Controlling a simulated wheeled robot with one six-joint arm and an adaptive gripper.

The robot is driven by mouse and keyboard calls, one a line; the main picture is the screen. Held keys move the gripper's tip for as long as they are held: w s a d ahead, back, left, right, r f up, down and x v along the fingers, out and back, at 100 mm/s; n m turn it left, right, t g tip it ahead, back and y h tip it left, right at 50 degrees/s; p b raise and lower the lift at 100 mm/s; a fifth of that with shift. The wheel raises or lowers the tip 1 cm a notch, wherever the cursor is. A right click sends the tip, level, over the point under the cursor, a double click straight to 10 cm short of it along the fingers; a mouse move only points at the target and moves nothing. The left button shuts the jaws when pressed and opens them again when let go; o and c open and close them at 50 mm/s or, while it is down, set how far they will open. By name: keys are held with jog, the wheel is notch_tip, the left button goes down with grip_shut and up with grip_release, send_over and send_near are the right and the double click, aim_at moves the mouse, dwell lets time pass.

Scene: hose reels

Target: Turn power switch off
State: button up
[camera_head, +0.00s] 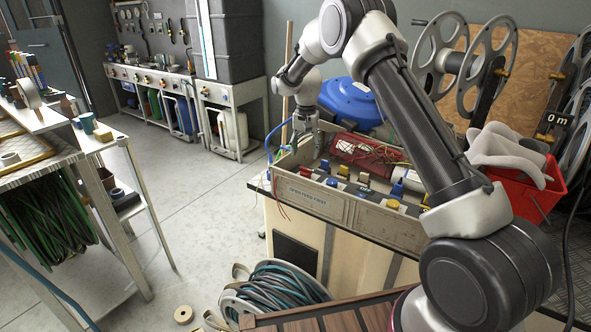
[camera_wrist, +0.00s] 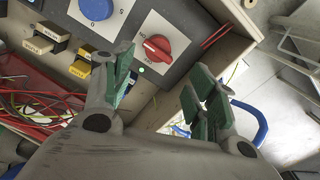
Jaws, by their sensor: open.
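A red rotary switch knob (camera_wrist: 157,48) sits on a white square plate in a grey panel in the wrist view. In the head view a red knob (camera_head: 305,172) shows at the left end of the control box (camera_head: 345,208). My gripper (camera_wrist: 163,63) is open, with its green-padded fingers apart and nothing between them. In the wrist view the knob appears just beyond the gap between the fingertips. In the head view my gripper (camera_head: 306,146) hangs above the box's left end. I cannot tell any contact.
A red bin (camera_head: 535,190) and large reels (camera_head: 455,60) stand right. The floor (camera_head: 190,200) left is open.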

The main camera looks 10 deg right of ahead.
aim_at(306, 169)
jog(key=shift+s+d+f+m, duration=0.1)
jog(key=shift+s+f+m, duration=0.1)
jog(key=shift+f+m, duration=0.35)
notch_tip(306, 169, down, 7)
jog(key=shift+f, duration=0.1)
jog(key=c, duration=0.8)
